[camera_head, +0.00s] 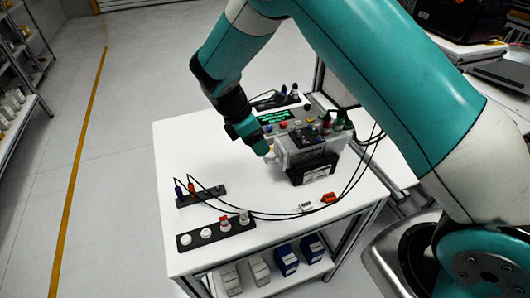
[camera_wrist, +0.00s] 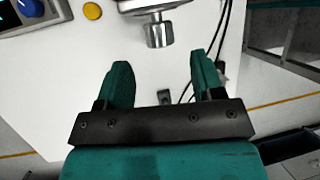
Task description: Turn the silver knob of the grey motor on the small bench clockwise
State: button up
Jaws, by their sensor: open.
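The grey motor (camera_head: 301,152) stands on the small white bench (camera_head: 172,135), in a black mount. In the wrist view only the motor's lower edge (camera_wrist: 160,4) shows, at the top. Its silver knob (camera_wrist: 159,34) sticks out from it toward my gripper (camera_wrist: 160,62). My gripper is open, its two teal fingers apart and empty. The knob lies just beyond the fingertips, roughly centred between them, and I see no contact. In the head view my gripper (camera_head: 266,152) is at the motor's left side, and I cannot make out the knob there.
A control box with a green display (camera_head: 272,119) stands behind the motor. Black cables loop over the bench's right and front. Black strips with plugs (camera_head: 201,195) and round white pieces (camera_head: 216,232) lie at the front left. The bench's left middle is clear.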

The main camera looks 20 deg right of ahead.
aim_at(271, 157)
jog(key=p+x, duration=0.1)
jog(key=x, duration=0.4)
jog(key=shift+d+f, duration=0.15)
jog(key=shift+f, duration=0.2)
jog(key=c, duration=0.9)
